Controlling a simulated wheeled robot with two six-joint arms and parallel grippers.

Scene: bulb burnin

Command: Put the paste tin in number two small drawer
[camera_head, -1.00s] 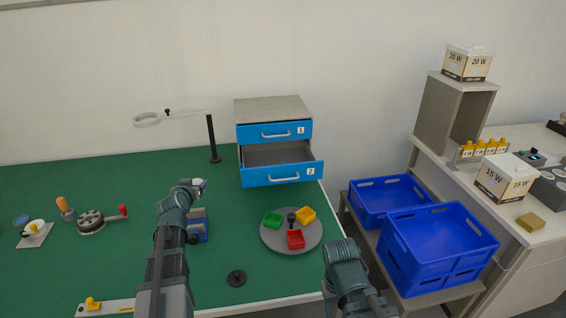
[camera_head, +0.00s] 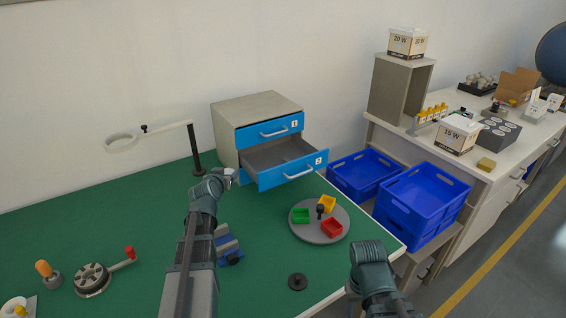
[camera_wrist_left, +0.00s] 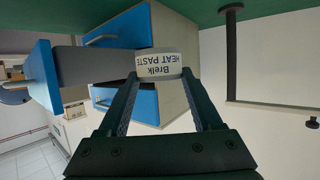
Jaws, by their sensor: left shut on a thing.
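The paste tin (camera_wrist_left: 159,64) is a white tin labelled "HEAT PASTE", held between my left gripper's fingers in the left wrist view. My left gripper (camera_head: 229,177) is shut on it, just left of the number two drawer's front; only a bit of the tin shows in the head view. My right gripper is hidden in the head view.
A round grey tray (camera_head: 304,236) with green, red and yellow bins lies right of my left arm. A ring lamp on a post (camera_head: 196,150) stands left of the cabinet. Blue crates (camera_head: 424,195) stand right of the table. A crank device (camera_head: 93,279) is at the left.

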